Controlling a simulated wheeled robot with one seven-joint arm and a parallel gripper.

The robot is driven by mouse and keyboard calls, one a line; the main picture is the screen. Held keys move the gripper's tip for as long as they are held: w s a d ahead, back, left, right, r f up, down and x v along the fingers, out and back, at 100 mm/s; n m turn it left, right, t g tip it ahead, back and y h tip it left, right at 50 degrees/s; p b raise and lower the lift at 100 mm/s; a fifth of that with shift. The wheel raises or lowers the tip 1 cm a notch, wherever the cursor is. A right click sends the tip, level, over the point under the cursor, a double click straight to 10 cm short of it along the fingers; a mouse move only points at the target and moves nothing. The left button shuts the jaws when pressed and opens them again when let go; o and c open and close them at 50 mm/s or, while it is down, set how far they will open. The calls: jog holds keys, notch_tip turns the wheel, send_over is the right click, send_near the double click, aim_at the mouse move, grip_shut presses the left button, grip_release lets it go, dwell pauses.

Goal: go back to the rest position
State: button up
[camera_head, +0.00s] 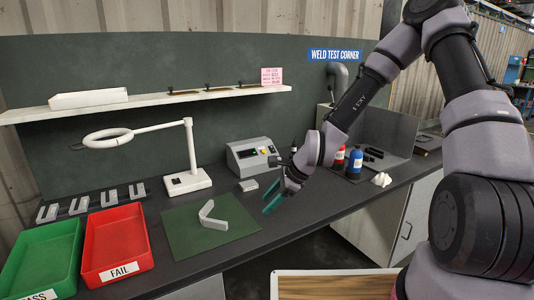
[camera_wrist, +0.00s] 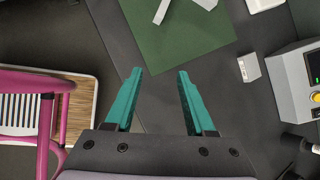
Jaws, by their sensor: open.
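My gripper (camera_head: 272,196) is open and empty, held over the bench just right of the green mat. In the wrist view its two teal fingers (camera_wrist: 160,72) are spread apart with only dark bench top between them. A grey bent bracket (camera_head: 212,217) lies on the green mat (camera_head: 185,242), apart from my gripper. The bracket shows only in part at the top edge of the wrist view (camera_wrist: 160,12).
A green PASS tray (camera_head: 42,252) and a red FAIL tray (camera_head: 117,243) stand at left. A magnifier lamp (camera_head: 188,180), a grey meter box (camera_head: 252,156), and red and blue bottles (camera_head: 355,163) stand behind.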

jog(key=d+r+n+t+h, duration=0.3)
jog(key=d+r+n+h, duration=0.35)
jog(key=d+r, duration=1.2)
jog(key=s+d+r+n+t+y, duration=0.1)
jog(key=s+d+r+n, duration=0.2)
jog(key=s+r, duration=0.3)
jog(key=s+d+r+n+t+y, duration=0.1)
jog(key=s+d+r+n, duration=0.2)
jog(key=s+r, duration=0.4)
notch_tip(320, 180, up, 4)
jog(key=shift+s+d+f, duration=0.1)
jog(key=shift+s+d, duration=0.1)
jog(key=shift+d, duration=0.15)
